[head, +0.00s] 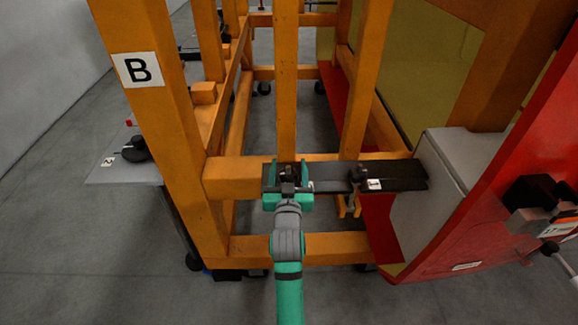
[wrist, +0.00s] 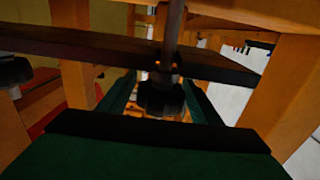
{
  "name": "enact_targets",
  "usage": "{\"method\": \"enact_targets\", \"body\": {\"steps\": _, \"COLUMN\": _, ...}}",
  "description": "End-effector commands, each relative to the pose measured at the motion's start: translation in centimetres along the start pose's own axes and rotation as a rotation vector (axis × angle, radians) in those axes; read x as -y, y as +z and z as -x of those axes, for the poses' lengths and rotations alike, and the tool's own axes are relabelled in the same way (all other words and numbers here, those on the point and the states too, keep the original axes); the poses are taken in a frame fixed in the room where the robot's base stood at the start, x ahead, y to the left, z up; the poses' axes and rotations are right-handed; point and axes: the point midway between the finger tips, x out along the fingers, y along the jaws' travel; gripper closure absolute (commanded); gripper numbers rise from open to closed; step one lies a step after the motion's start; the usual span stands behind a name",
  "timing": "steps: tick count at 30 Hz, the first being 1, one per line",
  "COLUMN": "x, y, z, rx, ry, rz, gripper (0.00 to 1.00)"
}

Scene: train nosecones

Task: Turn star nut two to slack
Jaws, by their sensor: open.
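A dark star nut (head: 287,171) sits on a stud at the left end of a black bar (head: 328,178), which lies across the orange frame. A small label beside it is mostly hidden, so I cannot read its number. My gripper (head: 288,194) is at this nut, with its green jaws open on either side of it. In the wrist view the dark nut (wrist: 161,98) shows between the open jaws, on a rod in front of the bar (wrist: 90,47). I cannot tell whether the jaws touch it. A second star nut (head: 358,174) sits to the right, by label 1 (head: 374,184).
Orange posts marked B (head: 138,69) rise left of my gripper, and another orange post (head: 285,90) stands just behind it. A grey block (head: 445,165) and red nosecone shell (head: 500,190) close off the right. Open floor (head: 70,260) lies at left.

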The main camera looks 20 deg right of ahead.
Motion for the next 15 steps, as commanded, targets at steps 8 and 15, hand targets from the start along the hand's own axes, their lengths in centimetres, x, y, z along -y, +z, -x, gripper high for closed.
{"method": "enact_targets", "body": {"steps": 8, "x": 0.01, "y": -0.01, "z": -0.52, "rx": 0.0, "ry": 0.0, "rz": 0.0, "gripper": 0.42}}
{"method": "enact_targets", "body": {"steps": 15, "x": 0.01, "y": -0.01, "z": -0.5, "rx": 0.0, "ry": 0.0, "rz": 0.0, "gripper": 0.75}}
